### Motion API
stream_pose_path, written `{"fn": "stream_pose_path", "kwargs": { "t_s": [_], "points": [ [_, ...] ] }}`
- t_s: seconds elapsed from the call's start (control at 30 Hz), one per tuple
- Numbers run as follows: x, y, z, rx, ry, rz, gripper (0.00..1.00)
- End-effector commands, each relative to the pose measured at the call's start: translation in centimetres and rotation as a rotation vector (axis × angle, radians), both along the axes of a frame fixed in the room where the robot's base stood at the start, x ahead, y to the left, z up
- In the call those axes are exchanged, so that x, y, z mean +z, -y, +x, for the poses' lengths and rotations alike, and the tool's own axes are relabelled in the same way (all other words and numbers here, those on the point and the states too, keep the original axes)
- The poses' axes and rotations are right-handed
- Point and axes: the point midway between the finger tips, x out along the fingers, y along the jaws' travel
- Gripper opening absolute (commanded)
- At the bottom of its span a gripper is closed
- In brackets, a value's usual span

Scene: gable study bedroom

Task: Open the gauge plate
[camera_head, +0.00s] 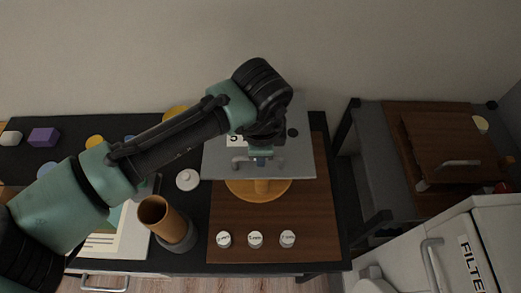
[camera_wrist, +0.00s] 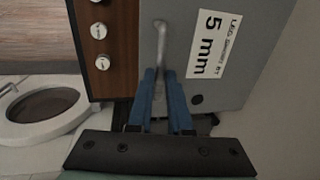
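The gauge plate (camera_head: 296,153) is a flat grey panel above a round orange stand on the desk. In the wrist view the plate (camera_wrist: 234,78) carries a white "5 mm" label (camera_wrist: 209,43) and a grey bar handle (camera_wrist: 161,36). My gripper (camera_head: 260,160) is at the middle of the handle at the plate's front edge. In the wrist view its two blue fingers (camera_wrist: 160,74) stand on either side of the handle, close to it. Whether they press on the bar is not clear. My arm hides part of the plate.
Three white labelled knobs (camera_head: 255,239) sit on the brown board (camera_head: 321,212) in front. A brown cup (camera_head: 154,213) and a white round lid (camera_head: 187,180) stand to the left. A white cabinet (camera_head: 487,240) and a brown-topped unit (camera_head: 440,140) are at right.

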Motion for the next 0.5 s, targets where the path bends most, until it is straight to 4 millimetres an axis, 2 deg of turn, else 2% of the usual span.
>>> {"fn": "stream_pose_path", "kwargs": {
  "t_s": [0.03, 0.1, 0.5],
  "points": [
    [0.01, 0.00, 0.00, 0.000, 0.000, 0.000, 0.07],
    [0.02, 0.00, 0.00, 0.000, 0.000, 0.000, 0.00],
    [0.04, 0.00, -0.02, 0.000, 0.000, 0.000, 0.00]
  ]
}}
